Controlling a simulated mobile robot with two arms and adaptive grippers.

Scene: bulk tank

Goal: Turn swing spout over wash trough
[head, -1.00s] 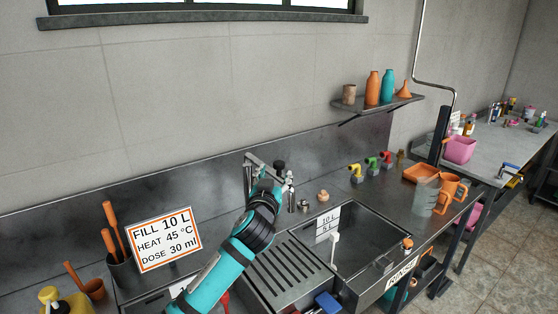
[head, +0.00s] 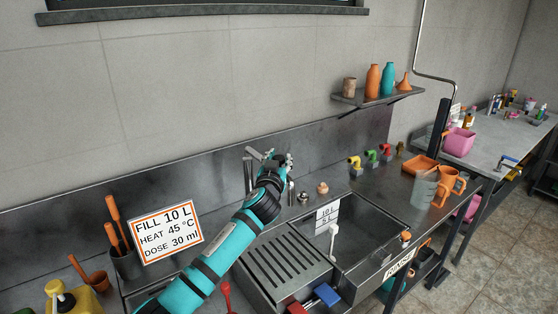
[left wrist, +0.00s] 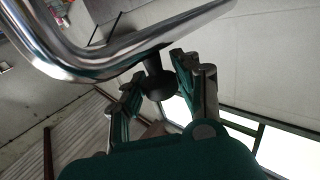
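The swing spout (head: 248,168) is a chrome pipe rising at the back of the sink counter. Its top arm points right, toward my left gripper (head: 277,160). In the left wrist view the bent chrome pipe (left wrist: 100,62) crosses the top, with a dark round knob (left wrist: 159,82) under it. The left gripper's fingers (left wrist: 160,88) stand apart, one on each side of the knob; I see no clear contact. The wash trough at the lower left is mostly hidden behind my arm and the sign. My right gripper is out of view.
A sign (head: 167,233) stands left of my arm. Right of it are a slatted drainboard (head: 284,262) and a basin marked RINSE (head: 372,238). Small coloured taps (head: 371,158) line the back. A shelf with bottles (head: 378,97) hangs on the wall.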

